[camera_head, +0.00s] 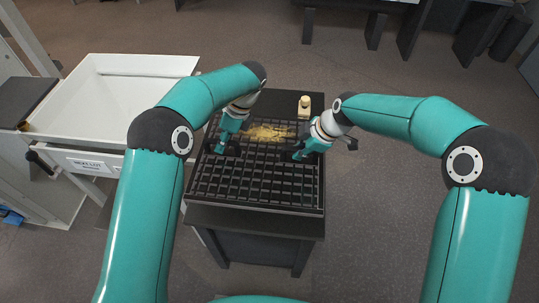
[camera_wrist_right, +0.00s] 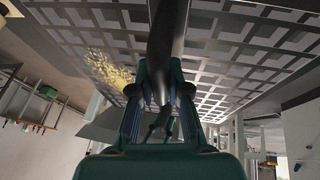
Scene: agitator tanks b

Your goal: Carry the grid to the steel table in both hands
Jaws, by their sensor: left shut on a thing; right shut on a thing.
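The grid (camera_head: 256,180) is a dark rectangular lattice over a dark-topped table (camera_head: 262,222) in the head view. I cannot tell whether it rests on this table or hangs just above it. My left gripper (camera_head: 224,146) is shut on the grid at its left side. My right gripper (camera_head: 301,153) is shut on the grid at its right side. In the right wrist view the lattice (camera_wrist_right: 225,55) fills the upper part, with a dark bar between the fingers (camera_wrist_right: 160,120). The fingertips are partly hidden in the head view.
Yellow material (camera_head: 270,132) lies by the grid's far part. A small pale bottle-like object (camera_head: 304,106) stands at the table's far right corner. A white tray-like cart (camera_head: 110,105) with a label is close on the left. Open floor (camera_head: 395,215) lies to the right.

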